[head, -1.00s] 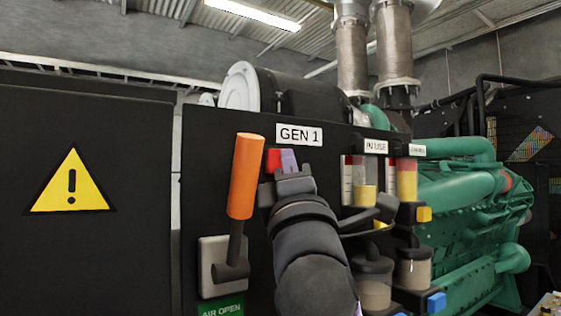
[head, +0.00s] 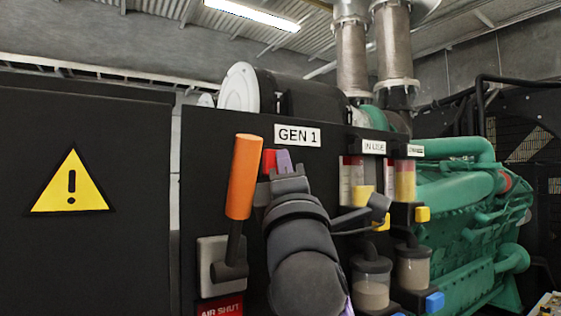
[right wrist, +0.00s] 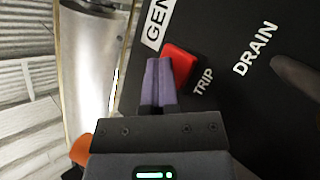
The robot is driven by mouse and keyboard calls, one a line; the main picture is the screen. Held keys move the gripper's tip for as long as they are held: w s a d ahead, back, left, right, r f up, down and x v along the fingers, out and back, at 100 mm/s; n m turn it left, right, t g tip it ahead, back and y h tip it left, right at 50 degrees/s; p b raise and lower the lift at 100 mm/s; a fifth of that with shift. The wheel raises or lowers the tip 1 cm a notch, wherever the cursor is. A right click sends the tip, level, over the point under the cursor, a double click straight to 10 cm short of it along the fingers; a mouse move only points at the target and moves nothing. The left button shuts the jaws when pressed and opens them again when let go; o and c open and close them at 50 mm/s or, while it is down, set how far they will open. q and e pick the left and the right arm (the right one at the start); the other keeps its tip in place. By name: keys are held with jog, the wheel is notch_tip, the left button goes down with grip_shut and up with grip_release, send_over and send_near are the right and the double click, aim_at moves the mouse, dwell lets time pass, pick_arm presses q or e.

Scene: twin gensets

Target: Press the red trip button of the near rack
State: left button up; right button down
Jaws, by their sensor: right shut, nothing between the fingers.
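The red trip button (head: 268,160) is on the black GEN 1 panel, just below the GEN 1 label (head: 297,135). In the right wrist view the button (right wrist: 180,68) sits beside the word TRIP. My right gripper (head: 284,161) is shut and empty, its purple fingers pointing at the panel. In the wrist view the fingertips (right wrist: 158,63) overlap the button's edge and hide part of it. I cannot tell whether they touch it. A sign (head: 221,307) at the bottom of the panel is red and reads AIR SHUT. My left gripper is not in view.
An orange lever (head: 244,177) stands close to the left of my right gripper. Filter bowls (head: 371,281) and an IN USE label (head: 374,147) are to the right. A green engine (head: 460,220) is behind them. A cabinet with a warning triangle (head: 71,181) is at the left.

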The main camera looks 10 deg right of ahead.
dwell(0.6)
jog(key=shift+s+d+f, duration=0.1)
jog(key=shift+s+d, duration=0.15)
jog(key=shift+s, duration=0.35)
jog(key=shift+s+d+b, duration=0.1)
jog(key=shift+s+d, duration=0.2)
jog(key=shift+s, duration=0.45)
jog(key=shift+s+d+b, duration=0.1)
jog(key=shift+s+d, duration=0.2)
jog(key=shift+s, duration=0.45)
jog(key=shift+s+d+b, duration=0.1)
jog(key=shift+s+d, duration=0.2)
jog(key=shift+s, duration=0.45)
